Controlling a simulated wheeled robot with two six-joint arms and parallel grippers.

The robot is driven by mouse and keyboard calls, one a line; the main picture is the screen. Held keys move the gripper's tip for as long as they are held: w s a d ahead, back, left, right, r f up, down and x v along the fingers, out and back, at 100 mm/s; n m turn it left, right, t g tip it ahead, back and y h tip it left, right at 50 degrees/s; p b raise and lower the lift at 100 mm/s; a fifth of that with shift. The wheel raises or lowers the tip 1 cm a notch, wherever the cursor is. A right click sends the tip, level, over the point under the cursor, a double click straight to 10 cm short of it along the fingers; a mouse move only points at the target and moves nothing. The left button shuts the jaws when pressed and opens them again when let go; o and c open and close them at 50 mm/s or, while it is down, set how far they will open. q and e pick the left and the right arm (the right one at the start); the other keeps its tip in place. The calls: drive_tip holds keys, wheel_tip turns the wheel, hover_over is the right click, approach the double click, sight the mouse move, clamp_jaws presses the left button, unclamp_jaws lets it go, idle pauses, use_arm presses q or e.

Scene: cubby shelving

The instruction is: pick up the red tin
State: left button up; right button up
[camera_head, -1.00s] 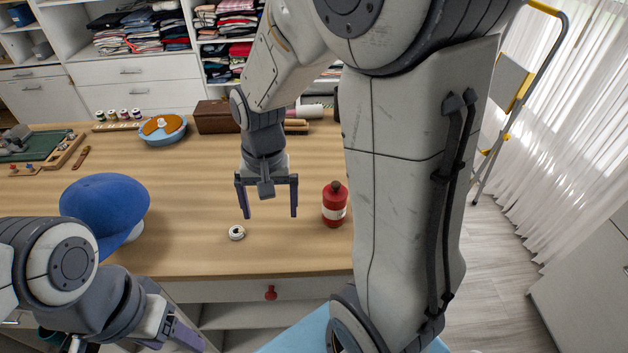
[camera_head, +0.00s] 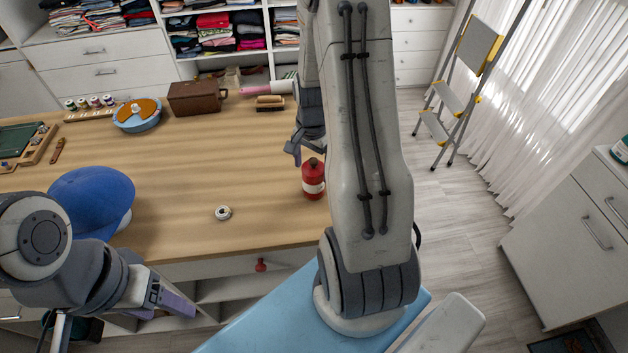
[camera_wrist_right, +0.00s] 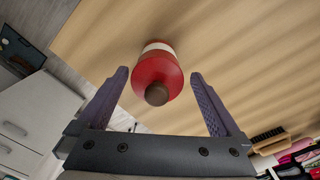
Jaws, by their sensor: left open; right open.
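The red tin (camera_head: 313,180) has a white band and a dark cap. It stands upright on the wooden table near its right front part. In the right wrist view the tin (camera_wrist_right: 157,76) is seen from above, cap toward the camera, between and just beyond the two fingertips. My right gripper (camera_wrist_right: 160,80) is open and empty. In the head view my right gripper (camera_head: 297,153) is just behind and above the tin, partly hidden by my own arm. My left gripper (camera_head: 176,300) is open and empty, low at the front left, below the table top.
A white tape roll (camera_head: 223,213) lies left of the tin. A blue cap (camera_head: 90,198) sits further left. The middle of the wooden table (camera_head: 215,160) is clear.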

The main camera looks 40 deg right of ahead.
wheel_tip(320, 180, down, 4)
drive_tip(key=shift+s+d+p, duration=0.1)
drive_tip(key=shift+s+p, duration=0.05)
drive_tip(key=shift+p, duration=0.25)
drive_tip(key=c, duration=1.3)
drive_tip(key=shift+r, duration=0.1)
